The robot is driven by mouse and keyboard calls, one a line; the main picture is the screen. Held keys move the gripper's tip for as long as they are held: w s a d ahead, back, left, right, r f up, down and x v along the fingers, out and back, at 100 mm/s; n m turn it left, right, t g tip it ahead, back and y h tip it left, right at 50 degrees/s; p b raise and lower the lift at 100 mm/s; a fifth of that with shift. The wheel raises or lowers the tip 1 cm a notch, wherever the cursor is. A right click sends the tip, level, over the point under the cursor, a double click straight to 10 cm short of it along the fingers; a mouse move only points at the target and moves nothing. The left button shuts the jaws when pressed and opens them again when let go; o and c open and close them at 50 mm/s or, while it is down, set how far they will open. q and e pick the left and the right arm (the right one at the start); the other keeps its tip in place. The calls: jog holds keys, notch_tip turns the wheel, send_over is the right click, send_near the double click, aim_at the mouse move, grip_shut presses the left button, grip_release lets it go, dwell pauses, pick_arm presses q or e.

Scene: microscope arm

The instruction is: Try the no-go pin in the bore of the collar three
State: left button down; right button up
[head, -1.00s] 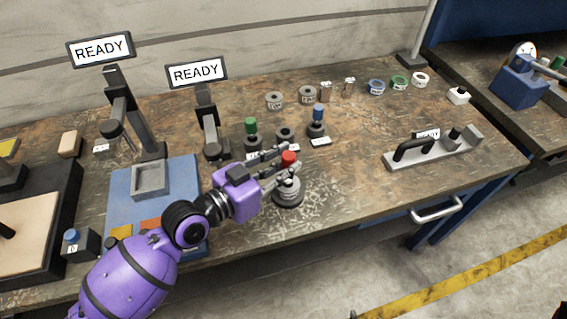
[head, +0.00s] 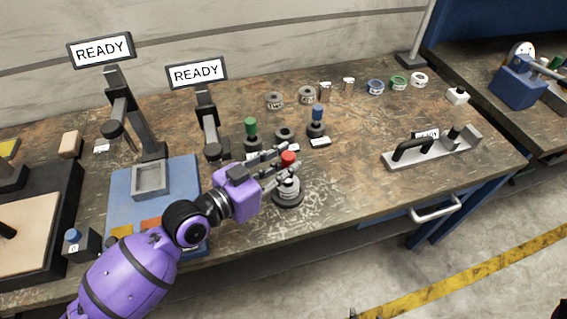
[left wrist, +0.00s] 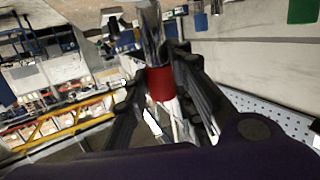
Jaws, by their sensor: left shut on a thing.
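My left gripper (head: 284,166) is shut on the red handle of the no-go pin (head: 288,158). In the left wrist view the red handle (left wrist: 160,84) sits between the fingers, and a bright metal shank (left wrist: 151,35) sticks out past them. In the head view the pin is over a grey stepped holder (head: 288,194) with a ring-shaped grey part on top. The fingers partly hide the pin's lower end, so I cannot tell if it is inside a bore. I cannot read which collar is number three. My right gripper is not in view.
Several collars, such as one grey collar (head: 307,95), line the back. A grey fixture with a black handle (head: 412,148) stands right. The table's middle right is clear.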

pick_arm(q)
jog(key=shift+f+b, duration=1.15)
jog(key=shift+f, duration=0.85)
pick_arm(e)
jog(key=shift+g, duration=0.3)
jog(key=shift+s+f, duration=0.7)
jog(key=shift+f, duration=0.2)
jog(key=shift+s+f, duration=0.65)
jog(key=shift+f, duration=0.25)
pick_arm(q)
jog(key=shift+r, duration=0.1)
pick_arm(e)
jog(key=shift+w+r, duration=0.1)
pick_arm(q)
jog(key=shift+r+p, duration=1.45)
jog(key=shift+r, duration=0.45)
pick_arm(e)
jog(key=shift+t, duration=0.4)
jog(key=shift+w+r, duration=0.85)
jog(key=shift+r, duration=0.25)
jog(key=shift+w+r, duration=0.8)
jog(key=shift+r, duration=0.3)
